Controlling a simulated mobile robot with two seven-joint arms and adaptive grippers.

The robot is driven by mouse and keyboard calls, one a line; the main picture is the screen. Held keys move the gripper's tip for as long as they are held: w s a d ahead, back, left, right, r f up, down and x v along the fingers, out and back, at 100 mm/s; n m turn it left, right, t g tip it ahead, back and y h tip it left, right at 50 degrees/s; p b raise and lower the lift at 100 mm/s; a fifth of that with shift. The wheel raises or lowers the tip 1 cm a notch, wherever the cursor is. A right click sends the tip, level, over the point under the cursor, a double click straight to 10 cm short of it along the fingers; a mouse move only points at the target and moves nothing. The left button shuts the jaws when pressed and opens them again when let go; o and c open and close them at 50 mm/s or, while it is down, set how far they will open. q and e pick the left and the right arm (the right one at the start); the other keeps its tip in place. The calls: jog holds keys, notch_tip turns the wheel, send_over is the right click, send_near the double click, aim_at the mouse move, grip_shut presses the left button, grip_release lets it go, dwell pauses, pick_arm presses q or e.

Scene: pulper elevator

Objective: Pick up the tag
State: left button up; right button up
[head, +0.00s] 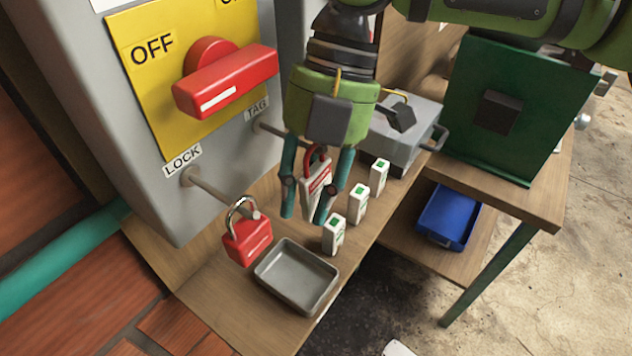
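The tag (317,188) is a white and red plate with a red hook at its top. It appears to hang at the end of the peg labelled TAG (275,133), though my gripper hides most of that peg. My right gripper (305,216) points down over the tag, with one teal finger on each side of it. The fingers are spread, and a gap shows between the left finger and the tag. Contact at the right finger cannot be told. My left gripper is not in view.
A red padlock (247,243) hangs on the LOCK peg (220,197), above a grey tray (297,276). A red switch handle (225,82) points at OFF. A grey box (405,137) stands behind.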

grip_shut()
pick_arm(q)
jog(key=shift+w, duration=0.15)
pick_arm(e)
jog(key=shift+w, duration=0.1)
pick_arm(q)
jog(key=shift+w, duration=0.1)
pick_arm(e)
jog(key=shift+r+b, duration=0.65)
pick_arm(q)
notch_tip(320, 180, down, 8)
jog(key=b, duration=0.6)
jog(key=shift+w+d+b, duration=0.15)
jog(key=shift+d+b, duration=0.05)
jog(key=shift+b, duration=0.15)
pick_arm(e)
jog(key=s+d, duration=1)
jog(key=d, duration=0.4)
jog(key=shift+s+d, duration=0.3)
jog(key=shift+s, duration=0.05)
